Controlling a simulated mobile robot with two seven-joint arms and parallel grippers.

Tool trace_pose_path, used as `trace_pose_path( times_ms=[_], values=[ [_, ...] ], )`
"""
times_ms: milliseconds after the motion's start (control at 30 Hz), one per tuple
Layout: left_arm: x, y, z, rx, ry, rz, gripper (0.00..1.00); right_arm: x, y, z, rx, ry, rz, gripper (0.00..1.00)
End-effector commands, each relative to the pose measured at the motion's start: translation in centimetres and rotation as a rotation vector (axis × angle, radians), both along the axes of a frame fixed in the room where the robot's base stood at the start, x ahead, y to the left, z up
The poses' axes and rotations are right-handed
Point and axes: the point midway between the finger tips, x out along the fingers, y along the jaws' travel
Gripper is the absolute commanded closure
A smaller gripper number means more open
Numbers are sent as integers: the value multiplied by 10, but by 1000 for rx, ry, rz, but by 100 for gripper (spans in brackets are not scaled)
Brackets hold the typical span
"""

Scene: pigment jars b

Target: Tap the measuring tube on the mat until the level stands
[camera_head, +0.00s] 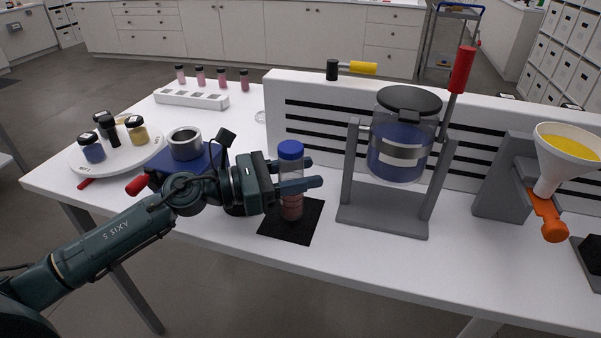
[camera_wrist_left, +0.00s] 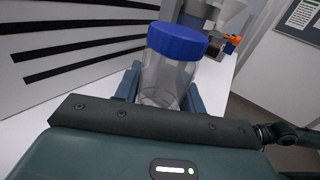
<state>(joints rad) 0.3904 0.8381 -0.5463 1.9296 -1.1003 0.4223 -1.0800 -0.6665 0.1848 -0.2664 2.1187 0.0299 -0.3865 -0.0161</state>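The measuring tube (camera_head: 291,205) is clear with a blue cap and reddish-pink powder in its lower part. It is upright over the black mat (camera_head: 302,233); I cannot tell if its base touches the mat or hangs just above it. My left gripper (camera_head: 314,173) comes in from the left, with one finger on each side of the tube, shut on its middle. In the left wrist view the capped tube (camera_wrist_left: 166,82) stands between the two fingers; the powder is hidden there. The powder's surface is partly covered by the near finger in the head view. My right gripper is not in view.
A drum with blue contents (camera_head: 402,135) in a grey stand is right of the mat. Further right is a funnel of yellow powder (camera_head: 567,146). Left are a round tray (camera_head: 82,165) with jars and a blue device with a metal cup (camera_head: 184,143). A slotted panel (camera_head: 310,115) stands behind.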

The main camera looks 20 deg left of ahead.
Motion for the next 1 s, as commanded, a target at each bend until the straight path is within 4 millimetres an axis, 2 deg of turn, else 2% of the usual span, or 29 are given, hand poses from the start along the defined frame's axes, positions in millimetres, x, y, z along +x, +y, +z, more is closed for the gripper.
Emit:
trace_pose_path(
  times_ms=[33,367,600,800,1000],
  values=[
    [0,0,1,-1,-1,0,56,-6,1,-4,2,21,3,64],
    [0,0,0,0,0,0,55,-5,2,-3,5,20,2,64],
    [0,0,-13,-1,-1,0,55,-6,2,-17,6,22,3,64],
    [0,0,-11,-1,-1,0,55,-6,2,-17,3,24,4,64],
    [0,0,-11,-1,-1,0,69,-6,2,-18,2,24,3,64]
  ],
)
